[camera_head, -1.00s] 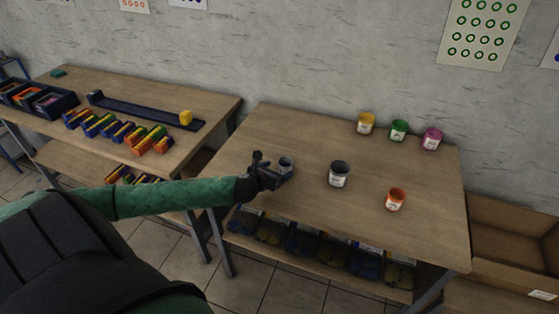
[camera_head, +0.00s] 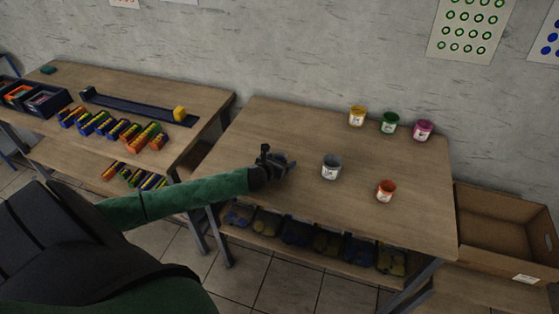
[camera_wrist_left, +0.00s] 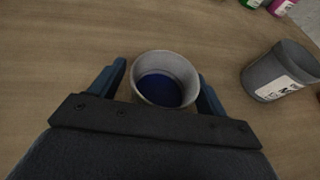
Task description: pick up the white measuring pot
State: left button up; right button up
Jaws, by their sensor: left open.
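A pale grey-white pot (camera_wrist_left: 165,80) with dark blue at its bottom stands upright on the wooden table (camera_head: 300,130). My left gripper (camera_head: 279,164) is open, low over the table. In the left wrist view its two blue-grey fingers (camera_wrist_left: 161,82) lie on either side of the pot, which is between them. Contact cannot be told. In the head view the gripper hides most of this pot. A larger grey pot with a white label (camera_head: 331,168) stands to the right; it also shows in the left wrist view (camera_wrist_left: 279,72). My right gripper is out of view.
An orange pot (camera_head: 385,191) stands at the front right. Yellow (camera_head: 357,117), green (camera_head: 389,123) and magenta (camera_head: 423,130) pots line the back. A cardboard box (camera_head: 500,262) is right of the table. The table's back left is clear.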

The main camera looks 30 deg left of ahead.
pick_arm(q)
jog(key=shift+w+f, duration=0.15)
jog(key=shift+w, duration=0.1)
jog(key=shift+c, duration=0.3)
jog(key=c, duration=1)
jog(key=shift+c, duration=0.2)
